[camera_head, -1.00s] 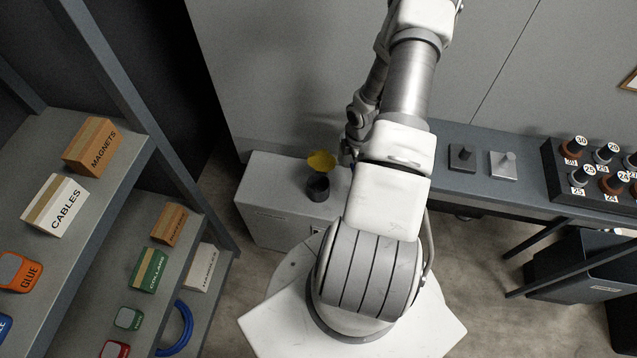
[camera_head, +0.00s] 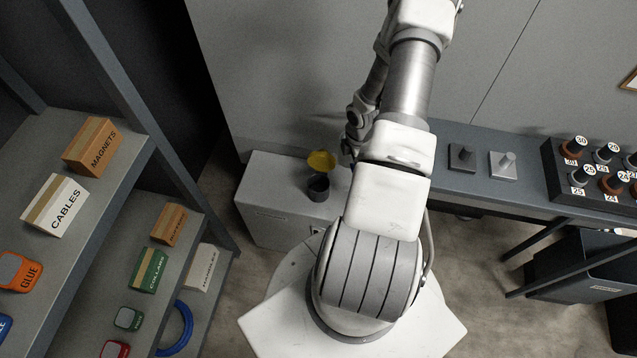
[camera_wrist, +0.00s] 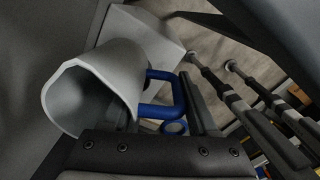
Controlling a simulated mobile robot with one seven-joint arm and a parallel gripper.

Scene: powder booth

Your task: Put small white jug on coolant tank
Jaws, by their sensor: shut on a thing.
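The small white jug (camera_wrist: 105,82) fills the left of the wrist view, its open mouth facing the lower left of the picture. Its blue handle (camera_wrist: 178,92) lies between the fingers of my gripper (camera_wrist: 170,98), which is shut on it. A pale box below and behind the jug in the wrist view looks like the coolant tank (camera_wrist: 145,32). In the head view, the grey box that looks like the coolant tank (camera_head: 268,197) stands on the floor against the wall. My arm hides the jug and my gripper in the head view.
A yellow funnel-like piece (camera_head: 321,161) and a dark cup (camera_head: 318,188) are at the tank's right end; its left top is clear. A shelf (camera_head: 140,150) with boxes stands left. A bench (camera_head: 470,185) with tool holders (camera_head: 595,170) stands right.

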